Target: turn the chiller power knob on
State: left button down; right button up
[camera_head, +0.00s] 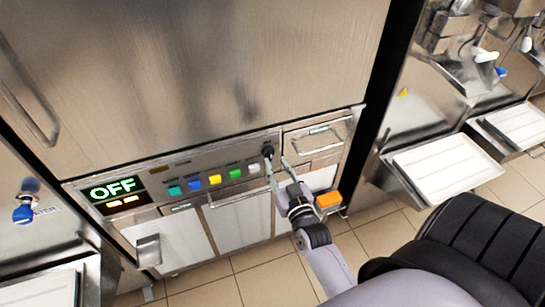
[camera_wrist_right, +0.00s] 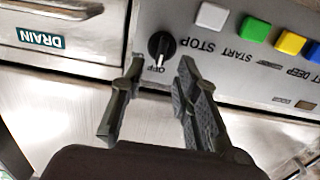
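The black chiller power knob (camera_head: 267,149) is at the right end of the control panel (camera_head: 192,168). It also shows in the right wrist view (camera_wrist_right: 161,44), where its white pointer faces the "OFF" label. The panel display (camera_head: 113,188) reads "OFF" in green. My right gripper (camera_head: 277,162) is open in front of the knob. In the right wrist view its fingertips (camera_wrist_right: 160,66) are spread left and right of the knob, and the knob shows in the gap just past them. I cannot tell whether either finger touches it. My left gripper is not in view.
Teal, blue, yellow, green and white buttons (camera_head: 252,168) line the panel left of the knob. A drawer labelled "DRAIN" (camera_wrist_right: 60,40) lies beside the knob. An orange block (camera_head: 328,199) is near my right wrist. White trays (camera_head: 447,168) stand at the right.

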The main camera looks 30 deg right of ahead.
aim_at(271, 155)
jog(key=shift+x, duration=1.85)
jog(key=shift+c, duration=0.5)
grip_shut()
